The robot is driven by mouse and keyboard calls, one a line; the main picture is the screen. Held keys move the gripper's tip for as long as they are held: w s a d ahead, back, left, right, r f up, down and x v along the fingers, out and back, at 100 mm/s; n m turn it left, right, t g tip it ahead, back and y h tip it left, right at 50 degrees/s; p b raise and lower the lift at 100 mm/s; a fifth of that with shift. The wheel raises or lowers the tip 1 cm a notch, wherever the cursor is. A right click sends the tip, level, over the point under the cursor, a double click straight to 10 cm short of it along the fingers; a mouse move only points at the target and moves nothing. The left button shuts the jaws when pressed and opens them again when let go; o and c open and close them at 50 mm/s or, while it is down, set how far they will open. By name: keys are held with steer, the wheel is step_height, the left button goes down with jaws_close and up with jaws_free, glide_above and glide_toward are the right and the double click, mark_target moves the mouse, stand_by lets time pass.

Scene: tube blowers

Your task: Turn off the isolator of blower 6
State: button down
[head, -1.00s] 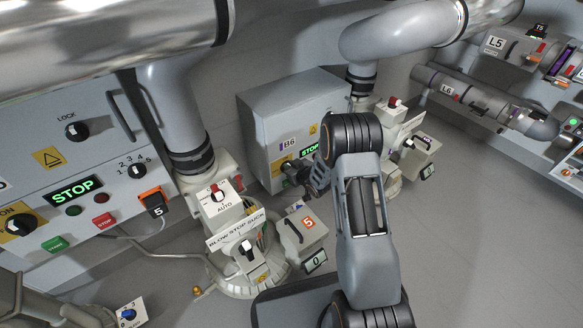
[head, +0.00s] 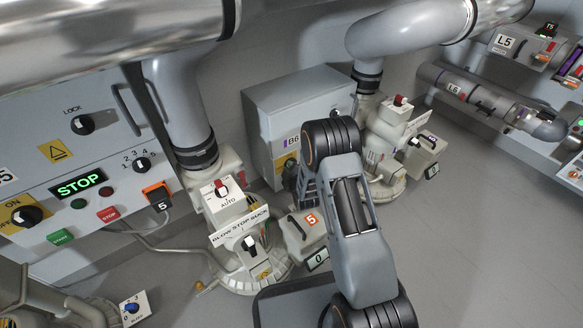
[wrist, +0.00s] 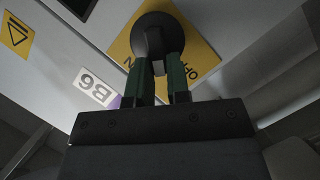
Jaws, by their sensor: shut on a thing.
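The isolator of blower 6 is a black round knob (wrist: 154,28) on a yellow plate (wrist: 205,58) marked OFF, with part of a second word at its left. The B6 label (wrist: 96,86) is beside it on the grey cabinet (head: 262,115). In the wrist view my gripper (wrist: 159,62) is shut on the knob, its two green fingers on either side of the knob's grip. Which mark the knob points to cannot be told. In the head view my arm hides the knob and most of the gripper; part of the yellow plate (head: 284,163) shows.
Blower 5's white unit (head: 222,195) stands left of my arm, and another white blower unit (head: 390,125) stands close on its right. A big grey pipe (head: 400,35) runs above. The grey floor (head: 480,230) at the right is clear.

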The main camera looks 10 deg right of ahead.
steer(key=shift+a+f+n, duration=0.1)
steer(key=shift+f+n, duration=0.05)
steer(key=shift+n, duration=0.25)
stand_by(0.4)
steer(key=c, duration=1.1)
jaws_free()
steer(key=r+p, duration=0.2)
steer(key=r, duration=0.2)
steer(key=shift+s+r, duration=0.15)
steer(key=shift+s, duration=0.05)
steer(key=s+r+p, duration=0.2)
steer(key=s+r, duration=0.1)
steer(key=s, duration=0.1)
steer(key=s+r+p, duration=0.2)
steer(key=s, duration=0.3)
steer(key=s+r+p, duration=0.1)
steer(key=s+r, duration=0.2)
steer(key=s, duration=0.1)
steer(key=shift+s+d+r+p, duration=0.25)
steer(key=shift+s+r+p, duration=0.05)
steer(key=shift+r+p, duration=0.1)
